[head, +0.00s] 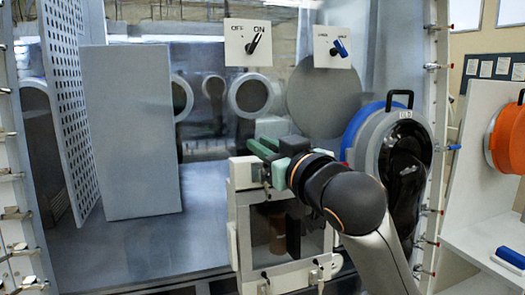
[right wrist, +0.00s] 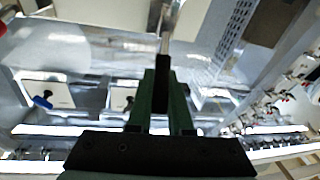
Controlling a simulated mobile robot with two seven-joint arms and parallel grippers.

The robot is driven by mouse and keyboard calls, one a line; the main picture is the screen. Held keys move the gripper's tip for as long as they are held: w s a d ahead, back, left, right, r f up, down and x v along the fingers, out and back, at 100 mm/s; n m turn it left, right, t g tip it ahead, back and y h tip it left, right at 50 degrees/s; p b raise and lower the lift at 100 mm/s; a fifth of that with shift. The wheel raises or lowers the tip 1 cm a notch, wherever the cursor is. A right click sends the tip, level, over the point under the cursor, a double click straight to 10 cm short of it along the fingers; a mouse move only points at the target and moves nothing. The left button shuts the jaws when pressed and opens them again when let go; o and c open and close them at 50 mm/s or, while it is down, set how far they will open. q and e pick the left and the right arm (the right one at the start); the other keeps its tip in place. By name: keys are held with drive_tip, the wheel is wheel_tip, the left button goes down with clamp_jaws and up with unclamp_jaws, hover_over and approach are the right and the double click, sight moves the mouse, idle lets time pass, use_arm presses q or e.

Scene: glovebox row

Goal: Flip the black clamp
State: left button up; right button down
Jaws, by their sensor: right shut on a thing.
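My right gripper (head: 264,149), with green fingers, is at the top of the white-framed box in the middle of the head view. In the right wrist view its fingers (right wrist: 161,85) are shut on a black handle, seemingly the black clamp (right wrist: 162,72), with a thin metal rod running beyond it. The gripper hides this clamp in the head view, so I cannot tell its tilt there. My left gripper is not in view.
The white-framed box (head: 243,210) stands below the gripper. Above hang a plate with a black lever (head: 253,44) and one with a blue lever (head: 340,48). A round blue-rimmed port (head: 368,125) is close to my right arm. A grey panel (head: 130,130) stands left.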

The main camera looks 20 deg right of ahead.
drive_tip(key=s+f+t+b, duration=0.1)
drive_tip(key=t+b, duration=0.1)
drive_tip(key=b, duration=0.1)
drive_tip(key=shift+f+y+b, duration=0.15)
drive_tip(key=shift+y+b, duration=0.2)
drive_tip(key=shift+y, duration=0.05)
drive_tip(key=shift+s+f+n+t+b, duration=0.15)
drive_tip(key=shift+s+n+t+b, duration=0.2)
drive_tip(key=shift+t+b, duration=0.65)
drive_tip(key=b, duration=0.1)
drive_tip(key=t+y+b, duration=0.1)
drive_tip(key=b, duration=0.1)
drive_tip(key=shift+s+f+n, duration=0.15)
drive_tip(key=shift+s+n, duration=0.15)
drive_tip(key=shift+n, duration=0.05)
drive_tip(key=shift+s+t+y+b, duration=0.2)
drive_tip(key=shift+t+y+b, duration=0.3)
drive_tip(key=shift+b, duration=0.5)
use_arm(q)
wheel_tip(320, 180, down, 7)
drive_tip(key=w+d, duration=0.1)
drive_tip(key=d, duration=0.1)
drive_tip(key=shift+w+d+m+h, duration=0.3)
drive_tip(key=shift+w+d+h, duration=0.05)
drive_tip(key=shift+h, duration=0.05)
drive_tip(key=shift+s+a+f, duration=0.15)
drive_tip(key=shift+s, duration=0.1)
use_arm(e)
drive_tip(key=shift+s+n+t, duration=0.1)
drive_tip(key=shift+n+t, duration=0.2)
